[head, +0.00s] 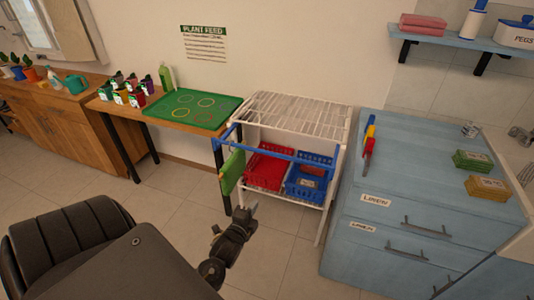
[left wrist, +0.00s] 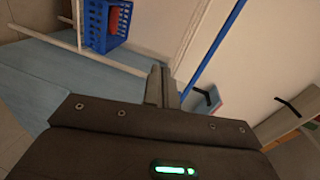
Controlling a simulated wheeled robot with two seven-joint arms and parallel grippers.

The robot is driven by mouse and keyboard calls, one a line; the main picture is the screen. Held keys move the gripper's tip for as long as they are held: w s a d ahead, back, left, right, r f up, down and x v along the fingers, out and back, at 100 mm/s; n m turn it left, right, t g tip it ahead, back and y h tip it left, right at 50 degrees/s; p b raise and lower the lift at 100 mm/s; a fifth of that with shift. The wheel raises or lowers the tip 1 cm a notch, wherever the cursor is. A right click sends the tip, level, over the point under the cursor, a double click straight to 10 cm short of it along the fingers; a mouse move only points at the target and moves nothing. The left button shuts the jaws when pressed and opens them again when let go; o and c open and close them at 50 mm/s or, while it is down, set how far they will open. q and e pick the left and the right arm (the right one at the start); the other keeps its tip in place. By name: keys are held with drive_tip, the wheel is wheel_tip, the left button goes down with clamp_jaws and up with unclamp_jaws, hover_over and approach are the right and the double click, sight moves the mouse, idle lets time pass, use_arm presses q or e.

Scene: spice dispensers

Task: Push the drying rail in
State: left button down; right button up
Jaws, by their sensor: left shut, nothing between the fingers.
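The drying rail (head: 290,156) is a blue bar frame on the front of a white wire rack (head: 297,108). It sticks out past the rack's left side. In the left wrist view a blue bar (left wrist: 213,47), seemingly the rail, runs diagonally just right of the fingers. My left gripper (head: 252,208) is shut and empty, in front of the rack and lower in the picture than the rail. Its fingers also show in the left wrist view (left wrist: 161,86). I cannot tell whether they touch the bar. My right gripper is out of view.
A green cloth-like item (head: 231,171) hangs at the rail's left end. Red (head: 266,170) and blue (head: 307,182) baskets sit in the rack. A blue drawer cabinet (head: 420,190) stands right, a wooden table with a green tray (head: 192,108) left. Floor in front is clear.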

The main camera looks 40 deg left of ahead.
use_arm(q)
wheel_tip(320, 180, up, 9)
drive_tip(key=m+t, duration=0.1)
drive_tip(key=t, duration=0.1)
drive_tip(key=p, duration=0.3)
approach(270, 155)
drive_tip(key=shift+y, duration=0.4)
drive_tip(key=x, duration=0.5)
drive_tip(key=shift+w+d, duration=0.15)
drive_tip(key=shift+w, duration=0.15)
drive_tip(key=shift+w+a+f, duration=0.15)
drive_tip(key=shift+w+a, duration=0.1)
drive_tip(key=shift+w, duration=0.4)
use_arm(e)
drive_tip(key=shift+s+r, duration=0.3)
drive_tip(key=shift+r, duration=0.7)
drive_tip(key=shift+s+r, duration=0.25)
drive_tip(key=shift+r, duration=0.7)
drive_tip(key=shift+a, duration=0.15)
